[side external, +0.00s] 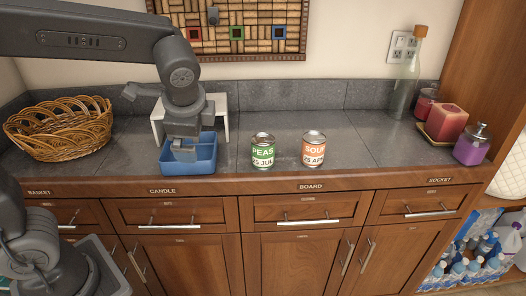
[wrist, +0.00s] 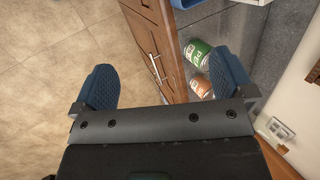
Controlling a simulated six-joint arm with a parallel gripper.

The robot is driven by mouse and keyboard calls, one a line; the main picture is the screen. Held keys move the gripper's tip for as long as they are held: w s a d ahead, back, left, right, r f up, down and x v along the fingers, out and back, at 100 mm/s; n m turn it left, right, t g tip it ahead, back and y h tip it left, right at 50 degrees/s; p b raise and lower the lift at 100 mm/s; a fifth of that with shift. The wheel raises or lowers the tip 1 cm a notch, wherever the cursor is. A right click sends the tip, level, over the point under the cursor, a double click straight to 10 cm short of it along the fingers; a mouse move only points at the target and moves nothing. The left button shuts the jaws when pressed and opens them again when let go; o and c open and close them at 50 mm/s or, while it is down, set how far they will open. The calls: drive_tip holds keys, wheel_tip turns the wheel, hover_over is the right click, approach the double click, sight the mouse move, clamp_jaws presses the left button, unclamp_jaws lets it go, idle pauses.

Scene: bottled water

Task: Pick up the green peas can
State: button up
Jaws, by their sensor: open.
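The green peas can (side external: 263,151) stands upright on the grey counter, to the right of a blue bin. It also shows in the wrist view (wrist: 197,52), beyond the right finger. My gripper (side external: 183,150) hangs over or in the blue bin (side external: 203,166), left of the can and apart from it. In the wrist view my gripper (wrist: 163,88) has its two blue fingers wide apart with nothing between them. The fingertips are hard to make out in the side external view.
An orange soup can (side external: 314,150) stands right of the peas can. A white stand (side external: 222,114) is behind the bin. A wicker basket (side external: 60,130) is at left; candles (side external: 446,121) and a glass bottle (side external: 405,85) are at right.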

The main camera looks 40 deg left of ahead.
drive_tip(key=w+d+f+m+y, duration=0.1)
drive_tip(key=w+d+m+y, duration=0.15)
drive_tip(key=w, duration=0.25)
drive_tip(key=w+d+f+m+y, duration=0.1)
drive_tip(key=w+f+m, duration=0.1)
drive_tip(key=w+m, duration=0.2)
drive_tip(key=m+t+y, duration=0.2)
drive_tip(key=m+y, duration=0.3)
drive_tip(key=m, duration=0.2)
approach(264, 140)
drive_tip(key=shift+n+h, duration=0.25)
drive_tip(key=shift+n, duration=0.1)
drive_tip(key=x, duration=1.1)
drive_tip(key=shift+r, duration=0.15)
drive_tip(key=shift+r+t, duration=0.1)
drive_tip(key=shift+t, duration=0.2)
drive_tip(key=c, duration=1.2)
